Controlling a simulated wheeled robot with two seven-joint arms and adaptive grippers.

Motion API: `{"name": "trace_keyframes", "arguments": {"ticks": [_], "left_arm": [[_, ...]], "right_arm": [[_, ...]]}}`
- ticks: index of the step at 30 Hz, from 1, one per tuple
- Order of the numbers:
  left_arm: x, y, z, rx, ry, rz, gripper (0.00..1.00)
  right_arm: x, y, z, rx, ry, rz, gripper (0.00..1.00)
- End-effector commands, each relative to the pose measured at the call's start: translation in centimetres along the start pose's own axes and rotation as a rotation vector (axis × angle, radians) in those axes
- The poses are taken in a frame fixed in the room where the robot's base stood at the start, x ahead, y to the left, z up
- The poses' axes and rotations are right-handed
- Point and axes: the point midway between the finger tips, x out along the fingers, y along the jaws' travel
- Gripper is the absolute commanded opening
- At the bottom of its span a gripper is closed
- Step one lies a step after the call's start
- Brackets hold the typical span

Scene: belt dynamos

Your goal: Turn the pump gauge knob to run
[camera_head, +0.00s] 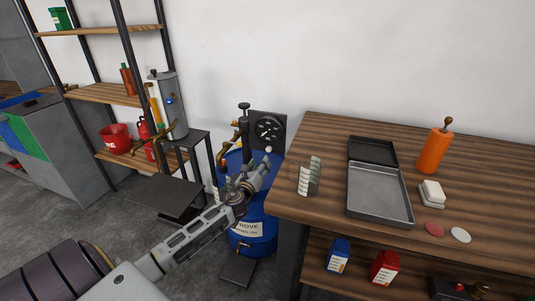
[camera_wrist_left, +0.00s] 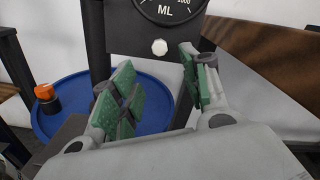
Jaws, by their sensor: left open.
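The pump gauge (camera_head: 268,127) is a black square panel with a round dial, standing above the blue drum (camera_head: 262,233) in the head view. In the left wrist view the lower part of the dial (camera_wrist_left: 168,10) shows, marked "ML" and "1000". A small white knob (camera_wrist_left: 159,47) sits on the panel below the dial; it also shows in the head view (camera_head: 268,150). My left gripper (camera_head: 259,170) is open just in front of the panel. In the left wrist view its green-padded fingers (camera_wrist_left: 158,75) stand apart on either side below the knob, with nothing between them. My right gripper is out of view.
The wooden workbench (camera_head: 310,133) stands close on the right, with a grey tray (camera_head: 380,195) and an orange bottle (camera_head: 433,150). A shelf rack (camera_head: 100,94) and a grey cylinder (camera_head: 170,105) on a stand are left. An orange-topped cap (camera_wrist_left: 45,92) is on the drum.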

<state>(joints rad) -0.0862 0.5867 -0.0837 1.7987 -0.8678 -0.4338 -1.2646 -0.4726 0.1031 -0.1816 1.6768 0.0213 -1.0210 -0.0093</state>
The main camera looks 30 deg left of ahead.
Motion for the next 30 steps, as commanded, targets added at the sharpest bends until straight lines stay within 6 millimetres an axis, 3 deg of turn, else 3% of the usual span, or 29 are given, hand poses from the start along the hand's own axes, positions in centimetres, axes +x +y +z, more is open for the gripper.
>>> {"name": "trace_keyframes", "arguments": {"ticks": [10, 30], "left_arm": [[2.6, 0.0, 0.0, -0.001, -0.001, 0.0, 0.46], [7.5, 0.0, 0.1, -0.001, -0.001, 0.001, 0.46]], "right_arm": [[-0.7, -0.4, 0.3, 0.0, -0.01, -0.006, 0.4], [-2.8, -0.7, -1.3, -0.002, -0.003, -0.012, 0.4]]}}
